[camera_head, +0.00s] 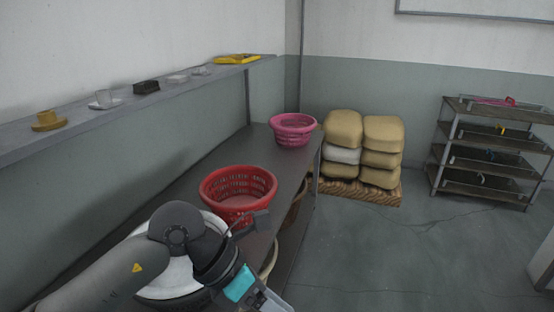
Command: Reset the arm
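My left arm (105,278) comes in from the lower left, bent over the near end of the bench. Its dark wrist part with a teal patch (240,284) points down toward the bottom edge of the view. The fingertips of my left gripper cannot be made out, so I cannot tell if it is open or shut. No held object shows. My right arm and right gripper are not in view.
Under my arm is a white round basin (172,278) on the bench (262,140). A red basket (238,190) and pink basket (292,130) stand farther along. A wall shelf (90,112) holds small items. Stacked sacks (343,130) and a rack (492,145) stand behind open floor.

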